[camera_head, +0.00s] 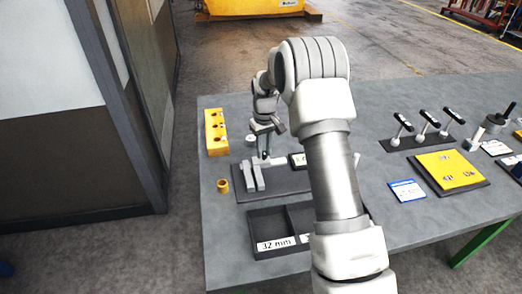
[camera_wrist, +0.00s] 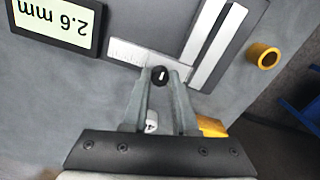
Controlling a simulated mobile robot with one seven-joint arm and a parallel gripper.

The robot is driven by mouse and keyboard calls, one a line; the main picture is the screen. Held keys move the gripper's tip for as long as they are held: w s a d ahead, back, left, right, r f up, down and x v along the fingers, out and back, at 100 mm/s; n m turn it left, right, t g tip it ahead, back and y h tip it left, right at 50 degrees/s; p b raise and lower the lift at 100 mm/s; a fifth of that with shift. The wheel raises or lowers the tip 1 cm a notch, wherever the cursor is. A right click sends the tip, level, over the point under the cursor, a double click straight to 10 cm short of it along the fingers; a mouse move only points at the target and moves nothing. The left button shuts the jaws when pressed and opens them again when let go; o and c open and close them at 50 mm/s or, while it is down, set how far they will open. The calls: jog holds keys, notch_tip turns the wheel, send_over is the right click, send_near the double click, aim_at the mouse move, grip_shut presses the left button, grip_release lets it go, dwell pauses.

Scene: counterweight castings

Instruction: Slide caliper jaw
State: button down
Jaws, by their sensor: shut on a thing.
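The caliper (camera_head: 259,175) lies on a dark base plate (camera_head: 285,183) on the grey table, with two light grey jaws standing side by side. In the wrist view its jaws (camera_wrist: 215,45) are two long pale bars with a narrow dark gap between them, beside a pale ruled scale (camera_wrist: 128,53). A display (camera_wrist: 55,22) next to the scale reads 2.6 mm, upside down in the picture. My gripper (camera_wrist: 160,78) is shut on a small round black knob (camera_wrist: 160,75) at the scale's edge.
A yellow ring (camera_head: 223,186) stands left of the caliper. A yellow block with holes (camera_head: 215,132) is behind it. A dark divided tray (camera_head: 268,222), labelled 32 mm, is in front. Black-handled gauges (camera_head: 428,130) and a yellow plate (camera_head: 448,170) are at right.

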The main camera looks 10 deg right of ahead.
jog(key=d, duration=0.4)
jog(key=shift+d, duration=0.4)
jog(key=c, duration=0.7)
grip_release()
notch_tip(320, 180, up, 18)
jog(key=shift+f, duration=0.2)
jog(key=shift+a, duration=0.1)
